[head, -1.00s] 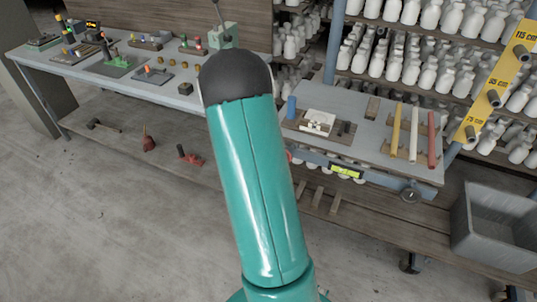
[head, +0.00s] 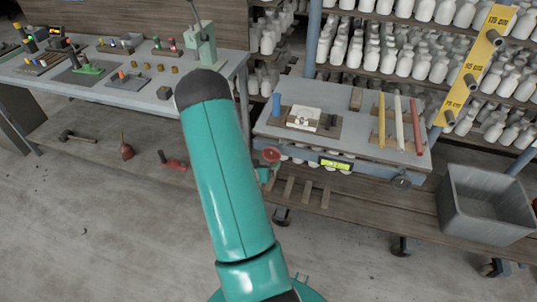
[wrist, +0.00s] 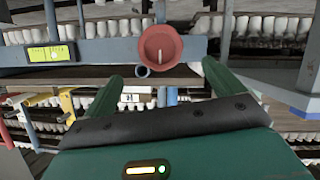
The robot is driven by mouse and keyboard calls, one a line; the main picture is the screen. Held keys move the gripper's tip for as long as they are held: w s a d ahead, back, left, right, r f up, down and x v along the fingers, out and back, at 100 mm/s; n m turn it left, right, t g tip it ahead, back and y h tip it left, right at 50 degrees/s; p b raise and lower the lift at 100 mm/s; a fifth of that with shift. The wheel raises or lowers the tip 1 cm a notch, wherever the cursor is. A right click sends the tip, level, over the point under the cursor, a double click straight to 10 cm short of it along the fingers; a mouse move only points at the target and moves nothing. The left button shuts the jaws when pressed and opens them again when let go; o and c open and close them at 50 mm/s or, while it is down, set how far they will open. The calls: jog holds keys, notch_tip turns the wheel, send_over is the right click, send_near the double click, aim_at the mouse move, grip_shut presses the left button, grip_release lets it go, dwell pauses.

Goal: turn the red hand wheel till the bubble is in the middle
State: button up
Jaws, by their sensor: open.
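The red hand wheel (head: 271,155) is on the left part of the front edge of a small grey wheeled table. It also shows in the wrist view (wrist: 160,52), with a pale peg near its middle. My gripper (wrist: 163,76) is open, its two green fingers apart. The wheel appears beyond the fingertips, between their lines, and nothing is held. The yellow-green level vial (head: 335,164) is on the same edge, right of the wheel in the head view. In the wrist view the vial (wrist: 48,53) is left of the wheel; a pale spot in it looks slightly right of its middle.
The table top (head: 350,148) holds a blue cylinder, a white block on a board and several coloured rods. A dark round knob (head: 401,182) is at its right corner. A grey bin (head: 487,205) stands at right. A long workbench (head: 135,95) with small items is at left.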

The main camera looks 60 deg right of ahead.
aim_at(271, 155)
jog(key=x, duration=0.9)
jog(key=shift+d+f, duration=0.15)
jog(key=shift+d, duration=0.15)
jog(key=c, duration=1)
jog(key=shift+o, duration=0.2)
jog(key=shift+m, duration=0.3)
